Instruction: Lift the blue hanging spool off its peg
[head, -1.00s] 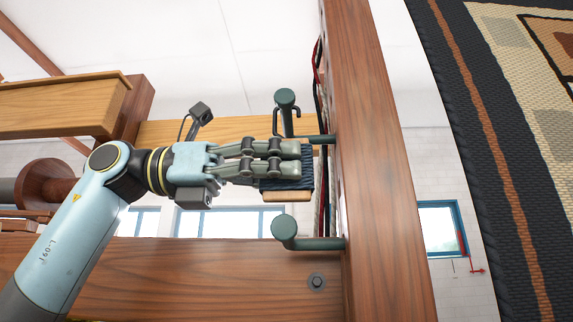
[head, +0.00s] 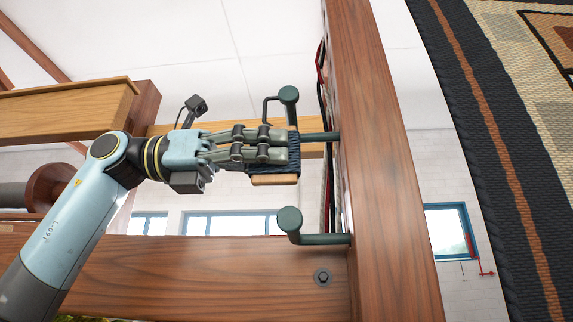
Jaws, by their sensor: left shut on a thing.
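The blue spool (head: 293,158) is wound with dark blue wool and has a pale wooden end (head: 275,180) at its bottom. My left gripper (head: 284,146) reaches in from the left and is shut on it, its fingers hiding much of the wool. A thin black wire hook (head: 265,108) rises above the spool, beside the upright tip of the upper green peg (head: 289,95). I cannot tell whether the hook still touches the peg. My right gripper is not in view.
A second green peg (head: 290,221) sticks out below the spool, empty. Both pegs come from a brown wooden post (head: 375,180). A wooden beam (head: 190,275) runs below and another beam (head: 60,112) is at upper left. Dark and red strands (head: 322,70) hang along the post.

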